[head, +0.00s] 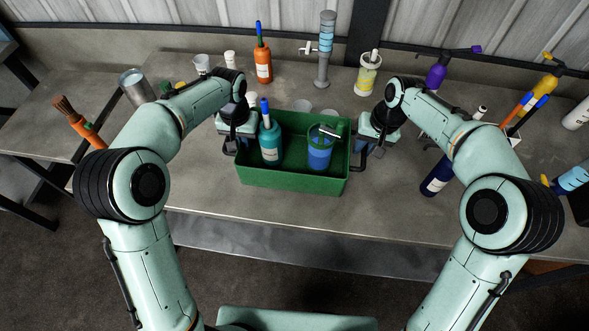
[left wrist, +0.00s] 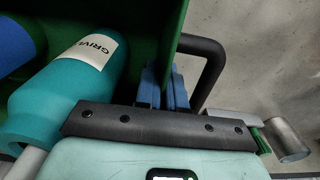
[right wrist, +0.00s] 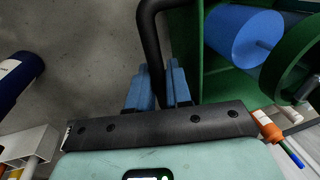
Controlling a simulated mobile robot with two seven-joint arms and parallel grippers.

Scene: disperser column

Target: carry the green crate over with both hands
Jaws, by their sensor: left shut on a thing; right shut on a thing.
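The green crate (head: 293,183) is in the middle of the head view, over the front part of the grey table. It looks about level; I cannot tell whether its base touches the table. Inside are a teal bottle (head: 270,148) with a blue cap and a blue container (head: 319,157) with green on top. My right gripper (head: 370,150) is shut on the right-end handle (right wrist: 150,30). The arms partly hide both grips.
A dark blue bottle (head: 437,178) is close on the right. A metal can (head: 136,87) stands at the left. Bare tabletop shows left of the crate.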

